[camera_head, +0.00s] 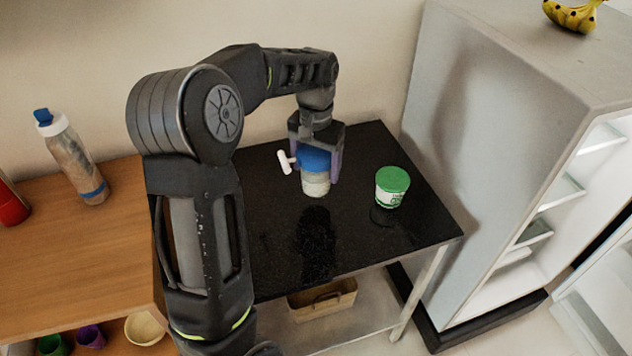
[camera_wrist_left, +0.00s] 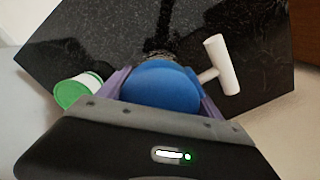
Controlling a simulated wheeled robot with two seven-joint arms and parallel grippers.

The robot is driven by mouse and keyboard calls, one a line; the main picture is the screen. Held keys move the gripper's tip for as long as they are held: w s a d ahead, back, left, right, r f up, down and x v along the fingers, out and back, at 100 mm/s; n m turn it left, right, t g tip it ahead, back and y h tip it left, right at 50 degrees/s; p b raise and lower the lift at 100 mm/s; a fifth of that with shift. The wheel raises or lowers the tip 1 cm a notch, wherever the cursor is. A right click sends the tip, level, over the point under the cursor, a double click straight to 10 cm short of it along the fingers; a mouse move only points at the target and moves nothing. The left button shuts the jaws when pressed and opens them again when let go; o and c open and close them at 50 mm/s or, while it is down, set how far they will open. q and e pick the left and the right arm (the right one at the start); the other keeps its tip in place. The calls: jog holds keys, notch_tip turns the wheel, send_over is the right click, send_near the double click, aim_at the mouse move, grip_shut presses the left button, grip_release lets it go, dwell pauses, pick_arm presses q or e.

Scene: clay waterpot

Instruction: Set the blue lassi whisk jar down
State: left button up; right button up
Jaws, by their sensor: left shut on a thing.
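The blue lassi whisk jar (camera_head: 315,182) has a blue lid, a pale see-through body and a white T-shaped handle at its side. My left gripper (camera_head: 318,163) is shut on its blue lid from above and holds it upright over the black table (camera_head: 270,215). I cannot tell for sure whether its base touches the table. In the left wrist view the blue lid (camera_wrist_left: 161,86) sits between the purple fingers (camera_wrist_left: 158,92), with the white handle to its right. My right gripper is not in view.
A green-lidded tub (camera_head: 391,187) stands right of the jar on the black table. A wooden cabinet (camera_head: 90,245) with a bottle (camera_head: 75,165) is at left. An open fridge (camera_head: 500,130) stands at right. The table's front part is clear.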

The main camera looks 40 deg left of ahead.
aim_at(316, 149)
pick_arm(q)
jog(key=shift+f, duration=0.7)
jog(key=shift+f, duration=1.9)
jog(key=shift+f, duration=0.1)
jog(key=o, duration=1.8)
notch_tip(316, 149, up, 12)
jog(key=shift+r, duration=0.1)
